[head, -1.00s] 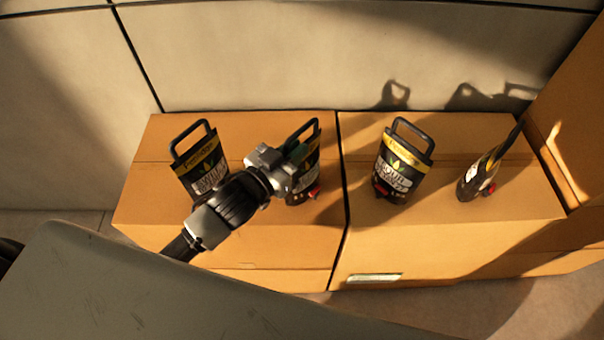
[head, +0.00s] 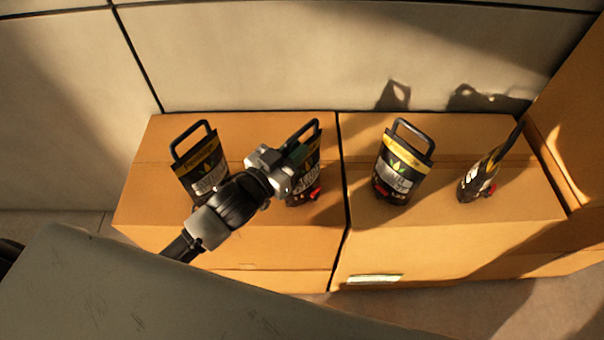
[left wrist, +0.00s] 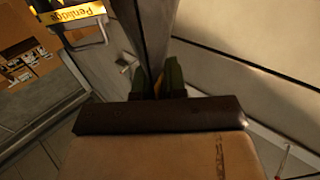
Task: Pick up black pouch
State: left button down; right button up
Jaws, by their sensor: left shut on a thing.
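Several black pouches with a yellow band and a loop handle stand on cardboard boxes. My left gripper (head: 296,155) is at the second pouch from the left (head: 308,181), shut on its upper part near the handle. My gripper hides the pouch's left side. In the left wrist view, the green fingertips (left wrist: 159,78) close on a dark upright strip, which seems to be part of this pouch. The pouch still stands on the box. My right gripper is not in view.
Another pouch (head: 204,171) stands close on the left, beside my arm. Two more pouches, (head: 403,168) and (head: 485,175), stand on the right box (head: 455,228). The left box (head: 150,211) and right box sit against a pale wall (head: 300,55). A taller carton (head: 575,140) bounds the right side.

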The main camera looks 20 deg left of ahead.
aim_at(284, 146)
pick_arm(q)
jog(key=shift+r, duration=0.25)
jog(key=shift+d+r, duration=0.1)
jog(key=shift+r, duration=1.95)
jog(key=s+d+r, duration=0.3)
jog(key=d+r, duration=0.3)
jog(key=d, duration=0.5)
jog(key=shift+r, duration=0.4)
jog(key=shift+s, duration=0.1)
